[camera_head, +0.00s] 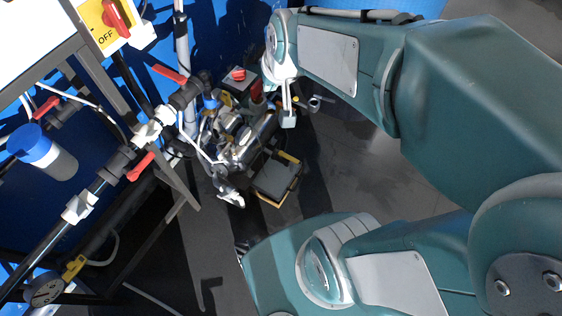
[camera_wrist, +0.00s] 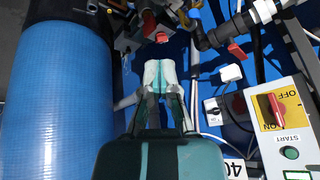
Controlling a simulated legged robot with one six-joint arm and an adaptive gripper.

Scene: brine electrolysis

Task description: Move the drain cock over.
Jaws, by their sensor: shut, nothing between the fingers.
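My gripper (camera_wrist: 159,72) shows in the wrist view with its pale fingertips together and nothing between them. A small red part (camera_wrist: 162,38) lies just past the fingertips in that picture; I cannot tell whether they touch. No part is clearly marked as the drain cock. Candidates in the head view are the red-handled valves on the black pipe, an upper one (camera_head: 168,74) and a lower one (camera_head: 140,166), and a yellow-handled valve (camera_head: 75,266) at bottom left. A red valve handle (camera_wrist: 237,51) shows right of my gripper in the wrist view.
A large blue ribbed cylinder (camera_wrist: 55,100) stands close on the left in the wrist view. A control panel with a red OFF switch (camera_wrist: 276,108) and a green START button (camera_wrist: 289,153) is on the right. Metal pump machinery (camera_head: 235,140) crowds the floor; dark floor (camera_head: 345,165) right of it is clear.

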